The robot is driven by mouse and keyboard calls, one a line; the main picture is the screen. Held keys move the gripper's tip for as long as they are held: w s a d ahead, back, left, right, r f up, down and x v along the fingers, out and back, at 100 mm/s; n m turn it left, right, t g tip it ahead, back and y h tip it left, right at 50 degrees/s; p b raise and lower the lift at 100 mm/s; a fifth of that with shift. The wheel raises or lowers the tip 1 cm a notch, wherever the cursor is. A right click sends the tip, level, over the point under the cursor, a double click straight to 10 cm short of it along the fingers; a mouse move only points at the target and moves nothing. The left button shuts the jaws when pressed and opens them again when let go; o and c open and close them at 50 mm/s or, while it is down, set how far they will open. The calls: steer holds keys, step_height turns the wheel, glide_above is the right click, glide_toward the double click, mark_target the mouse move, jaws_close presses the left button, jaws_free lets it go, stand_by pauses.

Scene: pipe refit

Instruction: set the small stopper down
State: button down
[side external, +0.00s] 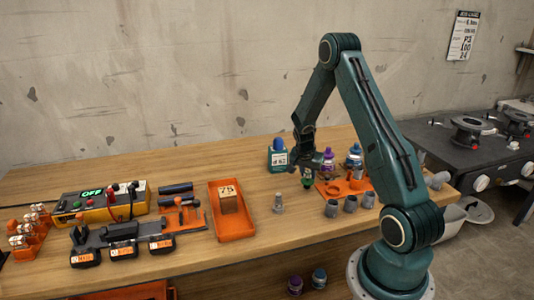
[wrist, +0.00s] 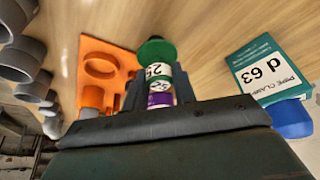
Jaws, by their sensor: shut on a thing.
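The small stopper is green with a white band marked 25. In the wrist view the stopper (wrist: 156,52) sits between the fingertips, and in the side view it shows as a small green piece (side external: 307,181) under my gripper. My gripper (side external: 306,172) points down and is shut on it; in the wrist view my gripper (wrist: 156,88) has a finger on either side. The stopper is at or just above the table, left of the orange holder (side external: 333,190). I cannot tell whether it touches the wood. The fingers partly hide its sides.
A teal container (side external: 278,160) with a blue cap stands behind and left of my gripper. Purple (side external: 328,155) and blue (side external: 354,152) pieces stand behind the holder. Several grey fittings (side external: 331,208) stand in front.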

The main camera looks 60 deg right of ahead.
steer(key=shift+f, duration=0.35)
steer(key=c, duration=1.1)
jaws_free()
steer(key=shift+c, duration=0.2)
steer(key=shift+r, duration=0.1)
steer(key=v, duration=1.2)
steer(key=shift+r, duration=0.1)
steer(key=shift+r, duration=0.1)
